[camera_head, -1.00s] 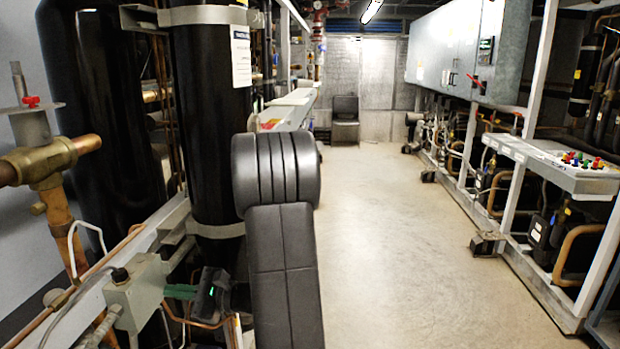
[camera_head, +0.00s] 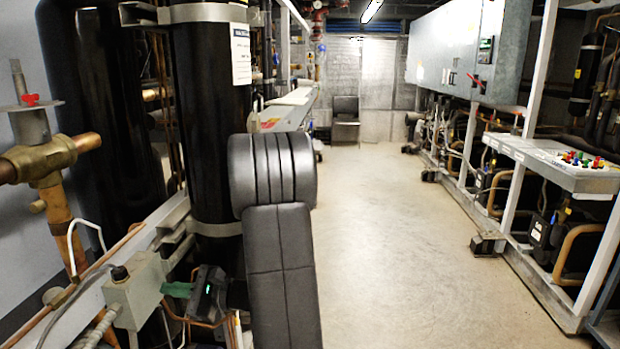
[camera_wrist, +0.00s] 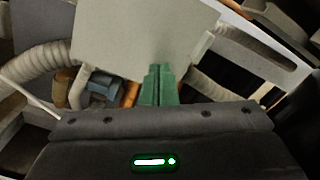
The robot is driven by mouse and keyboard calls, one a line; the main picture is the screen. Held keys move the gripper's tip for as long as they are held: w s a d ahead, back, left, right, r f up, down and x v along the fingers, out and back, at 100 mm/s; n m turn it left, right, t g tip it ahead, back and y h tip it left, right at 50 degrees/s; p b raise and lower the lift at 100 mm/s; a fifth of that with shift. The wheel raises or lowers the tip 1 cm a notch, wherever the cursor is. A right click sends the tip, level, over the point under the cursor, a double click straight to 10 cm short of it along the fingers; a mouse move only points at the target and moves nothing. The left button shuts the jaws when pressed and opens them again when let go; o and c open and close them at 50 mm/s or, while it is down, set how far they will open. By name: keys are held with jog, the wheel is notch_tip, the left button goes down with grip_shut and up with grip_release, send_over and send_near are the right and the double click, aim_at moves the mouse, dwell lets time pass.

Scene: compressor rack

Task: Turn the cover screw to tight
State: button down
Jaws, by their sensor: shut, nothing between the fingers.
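A grey box (camera_head: 134,297) with a black knob (camera_head: 120,273) on top is fixed to the pale rail at the lower left in the head view. In the wrist view its plain grey face (camera_wrist: 140,35) fills the upper middle. I cannot make out the cover screw in either view. My gripper (camera_head: 166,289) is at the box's right side. Its green fingers also show in the wrist view (camera_wrist: 158,68), shut together and empty, with the tips overlapping the box's lower edge. I cannot tell whether they touch it.
A ribbed grey conduit (camera_wrist: 48,62) and a blue fitting (camera_wrist: 103,82) are near the fingers. A black cylinder (camera_head: 208,110) and a brass valve (camera_head: 45,160) stand close by. The floor aisle (camera_head: 390,240) is clear, with a button panel (camera_head: 560,165) on its right.

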jog(key=shift+w+d+r+b, duration=0.1)
jog(key=shift+w+r+b, duration=0.15)
jog(key=shift+w+b, duration=0.25)
jog(key=shift+r, duration=0.1)
dwell(0.3)
jog(key=shift+s+r+p, duration=0.1)
jog(key=shift+r+p, duration=0.15)
jog(key=shift+p, duration=0.05)
jog(key=d, duration=0.6)
jog(key=shift+s, duration=0.3)
